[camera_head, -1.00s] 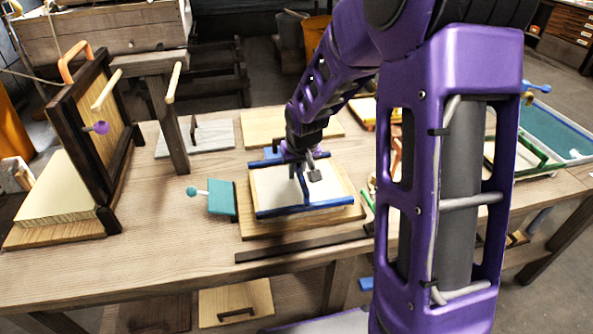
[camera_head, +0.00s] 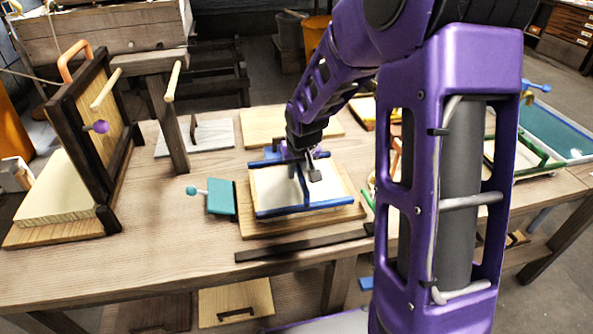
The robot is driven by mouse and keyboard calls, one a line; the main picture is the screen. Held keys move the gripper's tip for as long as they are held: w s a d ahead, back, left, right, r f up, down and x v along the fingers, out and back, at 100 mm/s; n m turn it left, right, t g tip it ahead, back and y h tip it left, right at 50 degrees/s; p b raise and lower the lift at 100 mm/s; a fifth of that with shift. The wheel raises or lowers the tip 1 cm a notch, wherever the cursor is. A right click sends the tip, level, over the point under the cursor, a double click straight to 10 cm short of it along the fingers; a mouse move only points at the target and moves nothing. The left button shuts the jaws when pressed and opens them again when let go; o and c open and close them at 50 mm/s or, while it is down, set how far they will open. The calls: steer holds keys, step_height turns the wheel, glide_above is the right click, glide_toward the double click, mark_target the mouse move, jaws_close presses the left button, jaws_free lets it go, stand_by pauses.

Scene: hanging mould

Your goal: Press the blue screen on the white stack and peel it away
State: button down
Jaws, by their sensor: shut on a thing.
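The blue screen (camera_head: 302,211) is a blue-barred frame with a crossbar. It lies over the white stack (camera_head: 275,190), which rests on a wooden board (camera_head: 258,232) near the middle of the table. My gripper (camera_head: 306,178) is over the screen, shut on the blue screen at its middle bar. My arm and wrist hide part of the screen's far side. I cannot tell whether the screen touches the stack all along its edges.
A teal block with a knob (camera_head: 221,198) lies left of the board. A dark strip (camera_head: 300,244) lies along its front. A dark upright frame (camera_head: 75,120) stands at the left. A green-barred frame (camera_head: 530,150) and a teal tray (camera_head: 560,130) are at the right.

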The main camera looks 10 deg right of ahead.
steer(key=shift+f+b, duration=0.6)
steer(key=shift+f, duration=0.15)
stand_by(1.3)
steer(key=shift+r, duration=0.15)
steer(key=shift+r+p, duration=3.65)
steer(key=shift+r, duration=1.1)
steer(key=shift+s+f, duration=0.1)
steer(key=shift+f, duration=0.1)
